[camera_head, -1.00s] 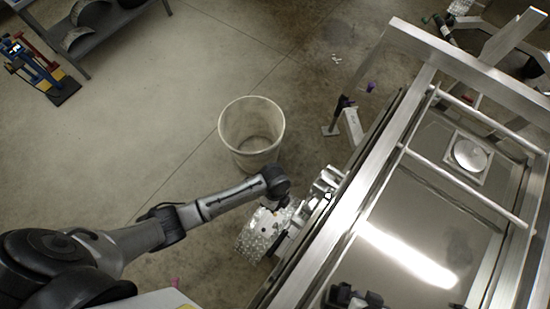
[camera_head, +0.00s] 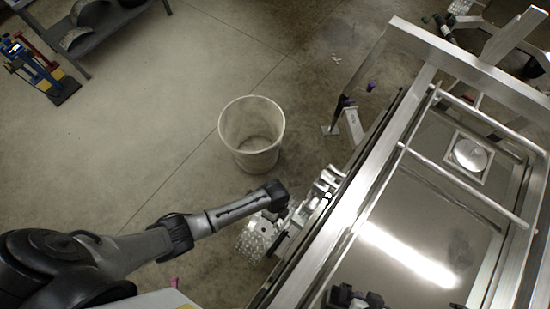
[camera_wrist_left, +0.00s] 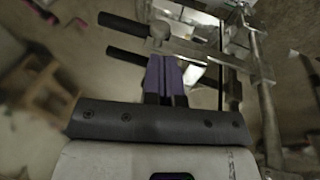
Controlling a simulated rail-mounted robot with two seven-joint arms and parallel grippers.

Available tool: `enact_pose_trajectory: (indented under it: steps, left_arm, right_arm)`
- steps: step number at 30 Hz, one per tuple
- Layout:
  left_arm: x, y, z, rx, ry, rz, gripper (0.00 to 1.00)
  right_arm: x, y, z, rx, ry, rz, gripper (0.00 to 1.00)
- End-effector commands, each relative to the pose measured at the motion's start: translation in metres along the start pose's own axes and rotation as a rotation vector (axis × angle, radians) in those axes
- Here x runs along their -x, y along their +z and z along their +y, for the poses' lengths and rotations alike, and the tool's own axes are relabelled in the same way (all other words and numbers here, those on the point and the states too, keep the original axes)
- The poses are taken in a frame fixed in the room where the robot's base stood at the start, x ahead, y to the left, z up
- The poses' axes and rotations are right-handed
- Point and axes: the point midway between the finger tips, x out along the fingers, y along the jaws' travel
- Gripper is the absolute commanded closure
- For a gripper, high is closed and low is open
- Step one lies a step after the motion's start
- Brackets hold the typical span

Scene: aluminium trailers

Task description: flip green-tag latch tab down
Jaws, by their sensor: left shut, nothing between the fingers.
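My left arm reaches in from the left in the head view. Its wrist end is beside the trailer's near side rail (camera_head: 335,225), above the silver fender (camera_head: 254,238), and hides the fingers. In the left wrist view my left gripper (camera_wrist_left: 166,62) is shut and empty, its purple finger pads together. Its tips are near a rounded metal piece (camera_wrist_left: 159,31) and two dark rods that stick out to the left. I cannot make out a green tag or a latch tab. My right gripper (camera_head: 352,298) shows only as dark parts at the bottom edge of the head view; its fingers are unclear.
A white bin (camera_head: 251,135) stands on the floor left of the trailer. The trailer bed with crossbars and a round vent (camera_head: 470,154) fills the right. A grey bench (camera_head: 105,35) and a blue and red stand (camera_head: 40,68) are at upper left. The floor between is clear.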

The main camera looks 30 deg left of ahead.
Motion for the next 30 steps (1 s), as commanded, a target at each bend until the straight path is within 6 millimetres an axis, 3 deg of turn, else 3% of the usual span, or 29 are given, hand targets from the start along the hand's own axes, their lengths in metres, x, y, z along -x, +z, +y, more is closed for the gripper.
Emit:
enact_pose_trajectory:
  steps: [6, 12, 30]
  left_arm:
    - [-0.032, 0.000, 0.000, 0.001, 0.001, 0.000, 1.00]
    - [-0.048, 0.000, -0.001, 0.000, -0.001, 0.000, 1.00]
    - [-0.053, 0.002, 0.001, 0.003, -0.010, 0.000, 1.00]
  right_arm:
    - [-0.003, 0.001, -0.001, -0.002, -0.001, 0.000, 0.77]
    - [-0.004, 0.001, -0.002, -0.005, -0.004, 0.000, 0.77]
    - [-0.004, 0.001, -0.003, -0.009, -0.007, 0.000, 0.77]
